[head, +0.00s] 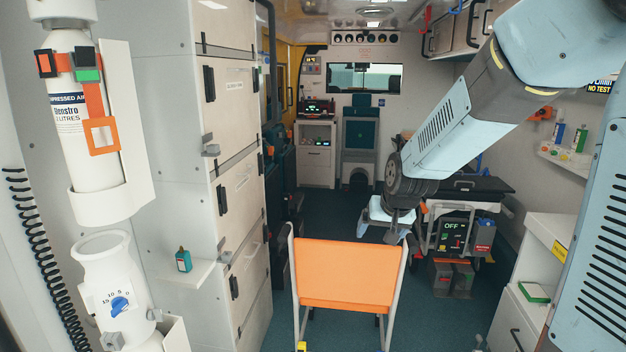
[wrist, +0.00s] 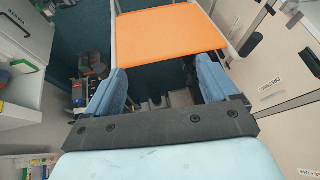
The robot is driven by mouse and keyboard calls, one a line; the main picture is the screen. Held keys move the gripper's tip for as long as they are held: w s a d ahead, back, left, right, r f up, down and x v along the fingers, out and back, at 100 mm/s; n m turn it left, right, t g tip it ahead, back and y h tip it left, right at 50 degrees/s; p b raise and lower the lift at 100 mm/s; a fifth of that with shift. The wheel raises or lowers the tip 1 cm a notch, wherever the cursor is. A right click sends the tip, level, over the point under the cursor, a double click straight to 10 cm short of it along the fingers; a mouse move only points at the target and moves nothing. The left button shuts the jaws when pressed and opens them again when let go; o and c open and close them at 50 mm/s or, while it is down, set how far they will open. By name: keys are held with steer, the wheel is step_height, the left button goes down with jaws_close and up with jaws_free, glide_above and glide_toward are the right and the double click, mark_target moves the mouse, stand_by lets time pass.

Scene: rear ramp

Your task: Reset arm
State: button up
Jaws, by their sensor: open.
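My arm reaches in from the upper right of the head view and bends down at a dark wrist joint. My gripper (head: 388,225) hangs below that joint, just beyond the right side of the orange chair (head: 345,275). In the wrist view my gripper (wrist: 160,78) shows two blue fingers spread apart on a dark bar, with nothing between them. The orange panel of the chair (wrist: 172,38) lies beyond the fingertips there, apart from them as far as I can tell.
White cabinets (head: 232,180) line the left, with a gas cylinder (head: 85,130) nearer me. A stretcher (head: 465,187) and a monitor reading OFF (head: 453,236) stand behind my gripper. A white counter (head: 560,235) is at right. Dark floor is clear toward the rear.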

steer(key=s+d+r, duration=0.2)
steer(key=s+r, duration=0.1)
steer(key=s, duration=0.5)
steer(key=s+d+r, duration=0.3)
steer(key=s+r, duration=0.1)
steer(key=s, duration=0.4)
steer(key=s+d+r+h, duration=0.1)
steer(key=s+r, duration=0.3)
steer(key=s, duration=0.4)
steer(key=shift+d+r+n, duration=0.25)
steer(key=shift+d+n, duration=0.15)
steer(key=shift+d, duration=0.25)
steer(key=shift+r, duration=0.35)
